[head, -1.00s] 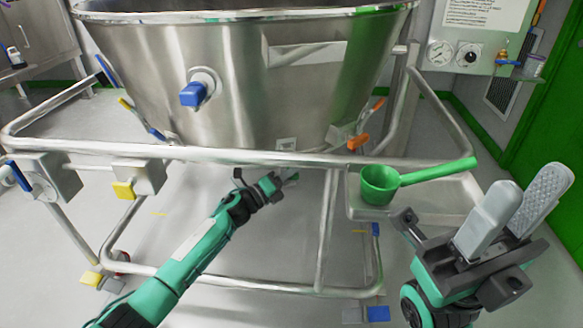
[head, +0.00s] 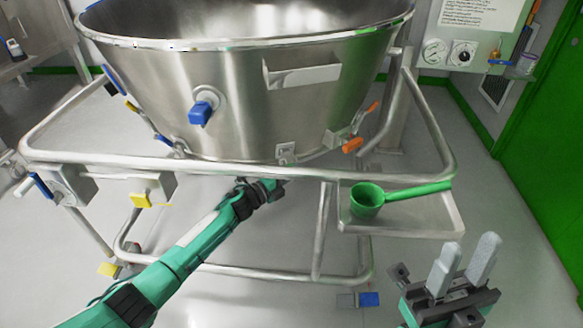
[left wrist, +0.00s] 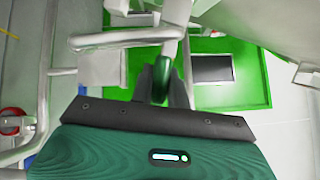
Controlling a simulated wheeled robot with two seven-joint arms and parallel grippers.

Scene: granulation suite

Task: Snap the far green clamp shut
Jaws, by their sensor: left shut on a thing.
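My left gripper (left wrist: 163,85) is shut on a green handle (left wrist: 161,76) in the left wrist view, which I take for the far green clamp's lever. The fingers stand on either side of it, below a pale metal post. In the head view the left gripper (head: 272,186) reaches under the steel bowl, its tips hidden behind the frame rail. The clamp itself is hidden there, so I cannot tell how far it is closed. My right gripper (head: 460,268) is open and empty at the lower right, its two pale fingers apart.
A green scoop (head: 367,200) rests on a side tray (head: 400,222). Blue, yellow and orange handles stick out around the bowl and frame. Floor is clear at right.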

